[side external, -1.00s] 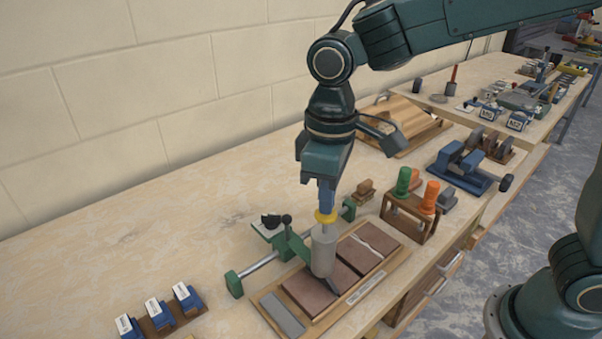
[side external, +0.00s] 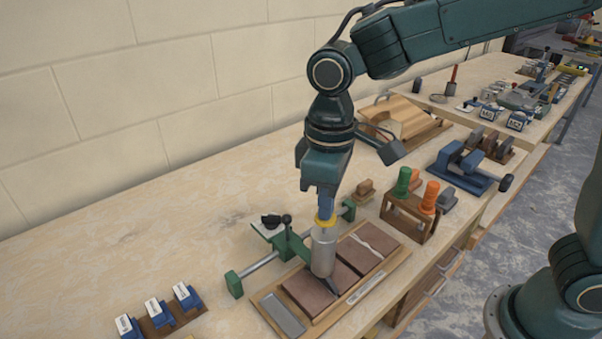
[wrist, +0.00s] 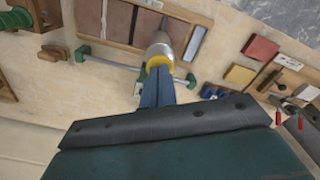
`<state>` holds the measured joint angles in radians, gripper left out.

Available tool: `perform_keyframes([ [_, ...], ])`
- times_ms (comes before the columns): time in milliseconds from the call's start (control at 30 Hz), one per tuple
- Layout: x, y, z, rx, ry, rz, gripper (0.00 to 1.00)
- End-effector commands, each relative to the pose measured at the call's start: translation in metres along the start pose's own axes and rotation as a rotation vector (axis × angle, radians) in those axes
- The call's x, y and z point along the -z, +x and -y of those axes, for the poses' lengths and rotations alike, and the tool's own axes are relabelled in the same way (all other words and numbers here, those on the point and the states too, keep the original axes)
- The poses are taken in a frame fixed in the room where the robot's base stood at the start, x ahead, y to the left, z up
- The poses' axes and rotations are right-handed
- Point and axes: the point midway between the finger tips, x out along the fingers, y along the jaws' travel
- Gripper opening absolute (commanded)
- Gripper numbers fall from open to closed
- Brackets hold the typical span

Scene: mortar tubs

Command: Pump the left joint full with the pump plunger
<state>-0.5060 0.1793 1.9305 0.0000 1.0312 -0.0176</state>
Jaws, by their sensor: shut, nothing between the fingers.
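My gripper (side external: 326,208) is shut with nothing between its fingers, pointing down. Its tips are right above the yellow top of the pump plunger (side external: 325,222) and seem to touch it. The grey pump cylinder (side external: 323,252) stands upright in a green holder (side external: 292,243), its lower end over the brown slabs. In the wrist view the plunger top (wrist: 160,58) is just beyond my fingertips. The board (side external: 268,311) holds brown slabs (side external: 312,292) with joints between them. A pale joint (side external: 375,243) shows right of the pump. The joint under the nozzle is mostly hidden.
A rack with green and orange handles (side external: 410,200) stands right of the board. A blue clamp-like device (side external: 465,172) is farther back. Blue blocks with white labels (side external: 158,310) lie front left.

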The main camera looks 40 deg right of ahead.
Motion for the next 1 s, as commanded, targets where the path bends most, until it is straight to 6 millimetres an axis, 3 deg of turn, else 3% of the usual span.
perform_keyframes([
  [1000, 0.0, -0.012, 0.0, 0.0, 0.0, 0.001, 0.0],
])
